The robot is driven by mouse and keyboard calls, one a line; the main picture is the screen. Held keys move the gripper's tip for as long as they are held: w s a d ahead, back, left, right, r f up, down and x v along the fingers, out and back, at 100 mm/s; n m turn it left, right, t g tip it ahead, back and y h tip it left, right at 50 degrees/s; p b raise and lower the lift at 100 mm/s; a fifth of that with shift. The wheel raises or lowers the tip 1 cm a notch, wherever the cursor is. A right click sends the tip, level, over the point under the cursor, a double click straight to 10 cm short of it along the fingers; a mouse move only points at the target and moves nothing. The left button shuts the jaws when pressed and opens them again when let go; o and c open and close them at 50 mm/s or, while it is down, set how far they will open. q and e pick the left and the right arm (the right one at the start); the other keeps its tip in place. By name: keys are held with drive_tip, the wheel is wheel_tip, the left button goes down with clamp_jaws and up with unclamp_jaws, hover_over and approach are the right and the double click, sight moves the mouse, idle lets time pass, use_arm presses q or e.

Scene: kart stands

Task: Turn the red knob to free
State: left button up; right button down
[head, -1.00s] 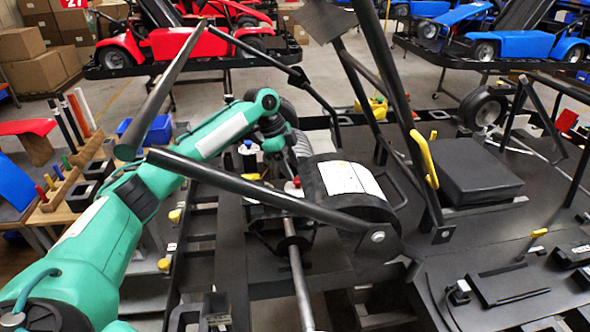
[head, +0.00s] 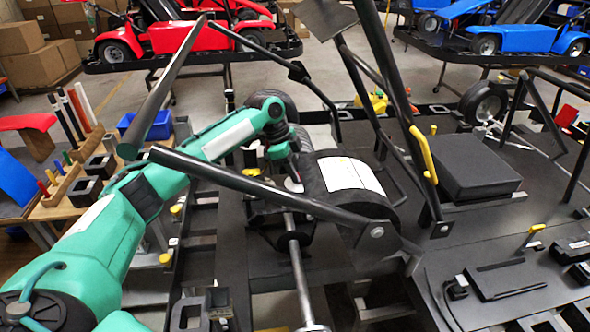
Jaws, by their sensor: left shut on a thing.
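My left gripper (head: 292,181) points down over the black kart hardware beside the wheel. It is small and partly hidden in the head view. It is shut at the spot where the red knob stood, so it appears to be shut on the knob. The knob itself is covered by the gripper, and which way it is turned cannot be told. My right gripper is not in view.
A fat black wheel with a white label (head: 350,174) stands just right of my left gripper. A black frame tube (head: 255,186) crosses in front of my arm. A steel shaft (head: 299,270) runs toward the front. A black seat pad (head: 465,165) lies to the right.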

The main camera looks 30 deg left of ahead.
use_arm(q)
drive_tip(key=shift+w+m+g, duration=0.15)
drive_tip(key=shift+m+g, duration=0.25)
drive_tip(key=shift+m, duration=0.7)
drive_tip(key=m+g, duration=0.1)
drive_tip(key=m, duration=0.1)
drive_tip(key=shift+w+m, duration=0.1)
drive_tip(key=shift+m, duration=0.2)
drive_tip(key=m+g, duration=0.1)
drive_tip(key=m, duration=0.3)
drive_tip(key=shift+w+d+m+g+b, duration=0.1)
drive_tip(key=shift+w+m+g+b, duration=0.1)
drive_tip(key=shift+m+g+b, duration=0.15)
drive_tip(key=shift+r+m+g+y, duration=0.1)
drive_tip(key=shift+m+g+y, duration=0.25)
drive_tip(key=shift+m, duration=0.5)
drive_tip(key=shift+w+d+r+m+y+p, duration=0.1)
drive_tip(key=shift+m+y+p, duration=0.2)
drive_tip(key=shift+m, duration=0.5)
drive_tip(key=shift+m+g+y+p, duration=0.45)
drive_tip(key=shift+m+p, duration=0.4)
drive_tip(key=shift+m, duration=0.55)
